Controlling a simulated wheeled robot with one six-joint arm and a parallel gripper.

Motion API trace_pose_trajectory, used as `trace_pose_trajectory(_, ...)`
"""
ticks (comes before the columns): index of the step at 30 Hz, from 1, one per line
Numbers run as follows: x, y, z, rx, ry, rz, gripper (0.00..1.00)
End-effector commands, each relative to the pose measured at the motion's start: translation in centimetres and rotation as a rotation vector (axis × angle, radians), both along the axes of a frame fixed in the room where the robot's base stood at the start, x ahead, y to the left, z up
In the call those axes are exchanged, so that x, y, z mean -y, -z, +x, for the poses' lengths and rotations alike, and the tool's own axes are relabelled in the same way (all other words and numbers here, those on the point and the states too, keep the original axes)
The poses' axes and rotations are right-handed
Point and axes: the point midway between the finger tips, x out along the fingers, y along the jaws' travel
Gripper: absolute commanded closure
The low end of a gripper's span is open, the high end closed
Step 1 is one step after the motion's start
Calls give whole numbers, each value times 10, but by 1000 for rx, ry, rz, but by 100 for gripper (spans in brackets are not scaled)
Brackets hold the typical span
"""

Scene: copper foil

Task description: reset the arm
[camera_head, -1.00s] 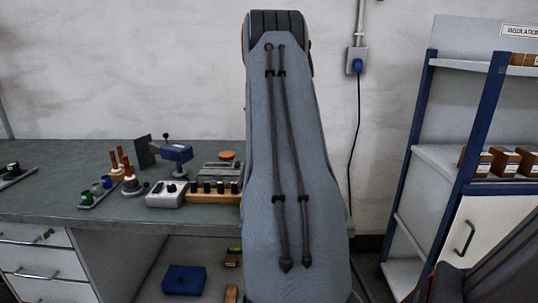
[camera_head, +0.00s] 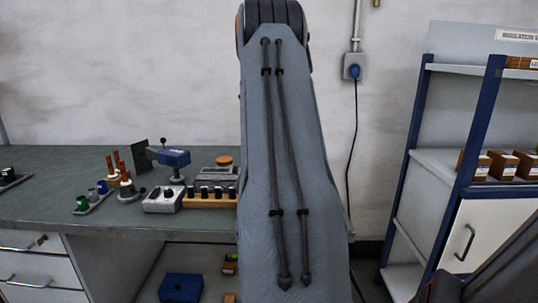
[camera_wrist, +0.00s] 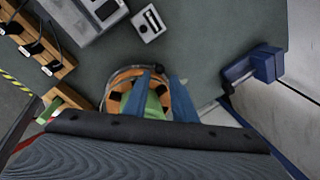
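In the head view my grey arm (camera_head: 280,170) stands upright in the middle and hides part of the bench; my gripper is hidden there. In the wrist view my gripper (camera_wrist: 160,85) shows as two blue fingers that stand apart. A green piece (camera_wrist: 154,104) shows between them; I cannot tell whether it is part of the gripper. A round orange-and-grey thing (camera_wrist: 118,82) shows under and left of the fingers. I cannot tell whether they touch it.
A workbench (camera_head: 60,165) at left holds a blue-topped tool (camera_head: 172,157), a grey box (camera_head: 163,199) and a wooden rack (camera_head: 210,201). A blue shelf unit (camera_head: 450,165) with small boxes stands at right. A blue box (camera_head: 181,287) lies below the bench.

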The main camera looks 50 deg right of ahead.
Motion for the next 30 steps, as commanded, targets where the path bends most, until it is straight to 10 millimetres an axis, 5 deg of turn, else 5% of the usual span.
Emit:
trace_pose_trajectory(24,-5,-12,2,-2,-10,1,76)
trace_pose_trajectory(26,-13,-11,6,-6,-48,4,76)
trace_pose_trajectory(30,-64,-3,26,-36,-288,22,76)
